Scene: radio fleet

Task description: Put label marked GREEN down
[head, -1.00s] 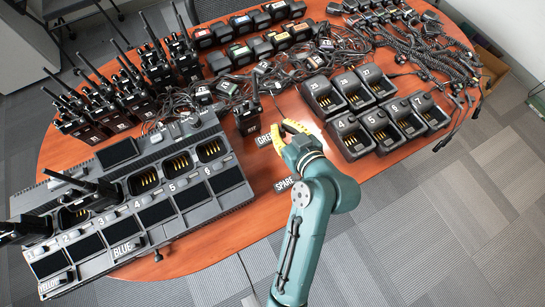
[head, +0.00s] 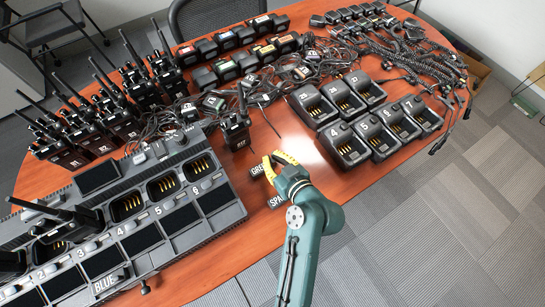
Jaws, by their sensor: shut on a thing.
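The dark label marked GREEN (head: 257,170), its white lettering partly covered by the fingers, is at the tips of my gripper (head: 275,161). My yellow-fingered gripper is shut on this label, low over the wooden table's front part. I cannot tell whether the label touches the table. The label marked SPARE (head: 279,201) lies just in front of it, beside my teal arm. The label marked BLUE (head: 110,283) is on the front edge of the large charger at left.
The large multi-slot charger (head: 165,225) fills the left front. A radio (head: 236,133) stands behind my gripper. Single chargers (head: 348,145) stand to the right, with coiled cables (head: 410,55) behind. Several radios (head: 85,120) stand at back left. Bare table (head: 225,268) shows at the front.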

